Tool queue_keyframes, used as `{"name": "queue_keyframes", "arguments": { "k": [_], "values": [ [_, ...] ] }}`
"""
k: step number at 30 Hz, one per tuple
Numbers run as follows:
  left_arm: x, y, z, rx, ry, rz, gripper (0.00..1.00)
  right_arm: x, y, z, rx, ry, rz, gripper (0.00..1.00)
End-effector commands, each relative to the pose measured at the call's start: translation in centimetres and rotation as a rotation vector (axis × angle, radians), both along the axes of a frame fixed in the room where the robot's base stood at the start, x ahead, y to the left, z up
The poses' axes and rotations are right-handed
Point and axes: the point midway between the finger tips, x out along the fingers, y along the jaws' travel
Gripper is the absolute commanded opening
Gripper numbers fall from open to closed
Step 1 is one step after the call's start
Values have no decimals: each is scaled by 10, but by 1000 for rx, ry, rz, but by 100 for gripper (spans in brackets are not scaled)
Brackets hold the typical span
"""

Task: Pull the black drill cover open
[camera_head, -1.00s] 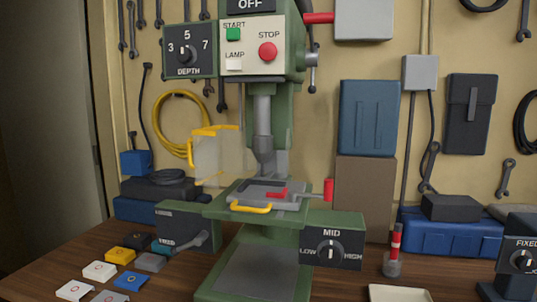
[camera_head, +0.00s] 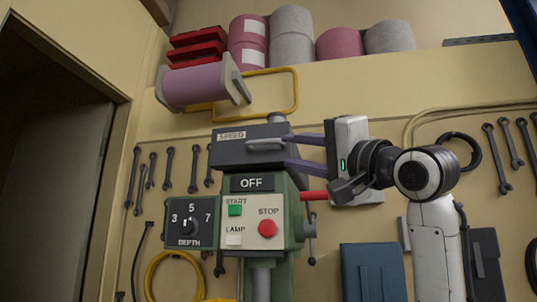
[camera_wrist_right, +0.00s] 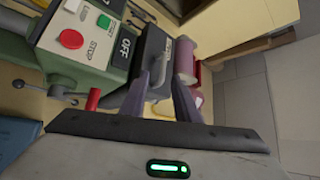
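The black drill cover (camera_head: 236,152), labelled SPEED, is the box on top of the green drill head. A light grey bar handle (camera_head: 266,143) is on its front. In the right wrist view the cover (camera_wrist_right: 146,62) is just beyond my fingers. My right gripper (camera_head: 286,151) reaches in from the right, its two dark purple fingers apart at the right end of the cover, close to the handle. The right wrist view also shows the fingers (camera_wrist_right: 170,68) apart. I cannot tell whether they touch the handle. My left gripper is not in view.
Below the cover are the OFF sign (camera_head: 252,183), STOP button (camera_head: 267,228) and DEPTH dial (camera_head: 188,226). A red lever (camera_head: 314,195) sticks out below my right gripper. A spool (camera_head: 194,86) and yellow frame (camera_head: 285,92) are above. Wrenches hang on the wall.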

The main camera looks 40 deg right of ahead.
Motion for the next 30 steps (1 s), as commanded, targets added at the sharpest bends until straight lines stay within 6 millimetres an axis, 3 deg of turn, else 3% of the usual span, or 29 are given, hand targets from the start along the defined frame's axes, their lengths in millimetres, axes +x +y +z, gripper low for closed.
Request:
{"name": "queue_keyframes", "arguments": {
  "k": [5,19,30],
  "values": [
    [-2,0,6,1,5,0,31,6,-1,14,14,-9,6,29],
    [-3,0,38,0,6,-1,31,79,0,44,12,-11,5,29],
    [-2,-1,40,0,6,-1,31,89,1,46,11,-13,4,29]
  ]
}}
